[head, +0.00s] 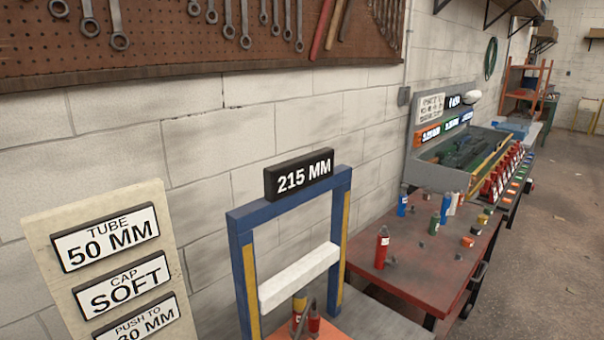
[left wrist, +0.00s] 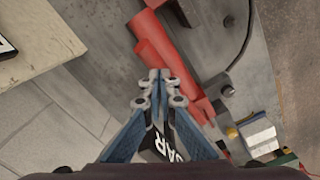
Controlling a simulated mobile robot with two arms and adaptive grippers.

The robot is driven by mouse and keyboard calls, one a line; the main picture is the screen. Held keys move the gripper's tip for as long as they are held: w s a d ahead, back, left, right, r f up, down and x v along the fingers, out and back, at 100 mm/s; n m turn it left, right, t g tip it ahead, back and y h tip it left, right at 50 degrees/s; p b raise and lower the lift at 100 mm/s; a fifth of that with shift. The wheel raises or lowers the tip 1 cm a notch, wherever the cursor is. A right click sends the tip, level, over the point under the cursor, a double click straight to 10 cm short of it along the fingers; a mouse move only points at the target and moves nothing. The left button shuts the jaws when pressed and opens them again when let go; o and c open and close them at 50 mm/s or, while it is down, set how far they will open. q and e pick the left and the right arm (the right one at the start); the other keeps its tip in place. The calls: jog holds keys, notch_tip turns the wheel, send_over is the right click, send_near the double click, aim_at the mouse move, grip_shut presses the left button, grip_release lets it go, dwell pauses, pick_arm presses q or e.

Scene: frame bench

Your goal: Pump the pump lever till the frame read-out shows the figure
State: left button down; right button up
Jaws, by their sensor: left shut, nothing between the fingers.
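The frame read-out (head: 299,175) shows 215 MM in white on black, on top of the blue frame (head: 241,262). A pale crossbar (head: 300,276) spans the frame, with red and yellow parts below it. A sign board (head: 40,222) at the left reads TUBE 50 MM, CAP SOFT and PUSH TO a figure ending in 30 MM, its start cut off. In the left wrist view my left gripper (left wrist: 160,76) is shut and empty. A red-orange bar-like part (left wrist: 158,48), possibly the pump lever, lies just beyond its fingertips; I cannot tell whether they touch. My right gripper is out of view.
A red table (head: 410,268) right of the frame holds a red bottle (head: 382,247), a blue bottle (head: 402,205) and small parts. A grey bin (head: 440,178) stands behind. A tool pegboard (head: 170,40) hangs above. Open floor (head: 550,260) lies at the right.

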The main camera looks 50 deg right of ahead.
pick_arm(q)
jog(key=shift+f, duration=0.1)
dwell(0.4)
notch_tip(320, 180, down, 11)
jog(key=b, duration=1)
jog(key=shift+f+b, duration=0.1)
jog(key=shift+b, duration=0.2)
jog(key=shift+r+p, duration=0.45)
jog(key=shift+r, duration=0.05)
notch_tip(320, 180, up, 8)
jog(key=p, duration=0.3)
jog(key=shift+f, duration=0.1)
